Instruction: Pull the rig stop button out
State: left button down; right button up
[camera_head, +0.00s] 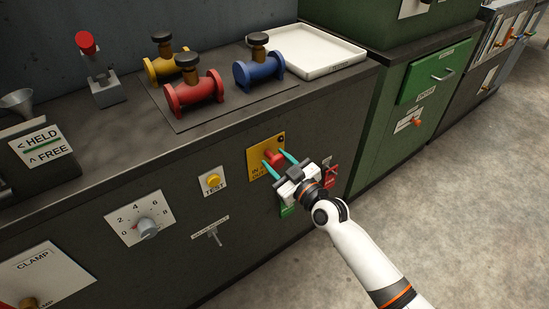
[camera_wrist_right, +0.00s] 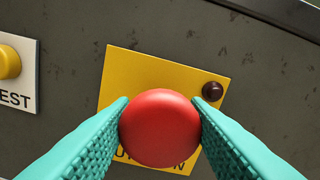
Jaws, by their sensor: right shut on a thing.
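The rig stop button is a red round knob (camera_head: 270,157) on a yellow plate (camera_head: 256,165) on the front of the dark bench; its red head (camera_wrist_right: 160,128) fills the middle of the right wrist view. My right gripper (camera_head: 276,160) is at the button, with its teal fingers on either side of the red head, shut on it. In the wrist view the fingertips (camera_wrist_right: 160,112) touch the head's left and right sides. The plate's lettering is partly hidden by the head and fingers. A small dark lamp (camera_wrist_right: 212,91) sits at the plate's upper right. My left gripper is not in view.
A yellow TEST button (camera_head: 212,180) is left of the plate. A green switch (camera_head: 288,208) and a red switch (camera_head: 330,174) sit close around my right gripper. A dial (camera_head: 148,228) and a T-handle (camera_head: 214,235) are further left. Open floor lies at right.

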jog(key=o, duration=1.1)
jog(key=shift+f, duration=0.15)
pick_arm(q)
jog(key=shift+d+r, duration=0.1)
pick_arm(e)
jog(key=shift+s+d, duration=0.15)
jog(key=shift+s+d, duration=0.3)
jog(key=shift+s, duration=0.1)
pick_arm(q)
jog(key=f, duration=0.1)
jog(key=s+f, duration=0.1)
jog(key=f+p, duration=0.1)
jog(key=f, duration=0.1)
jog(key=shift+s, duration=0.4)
pick_arm(e)
jog(key=v, duration=1.1)
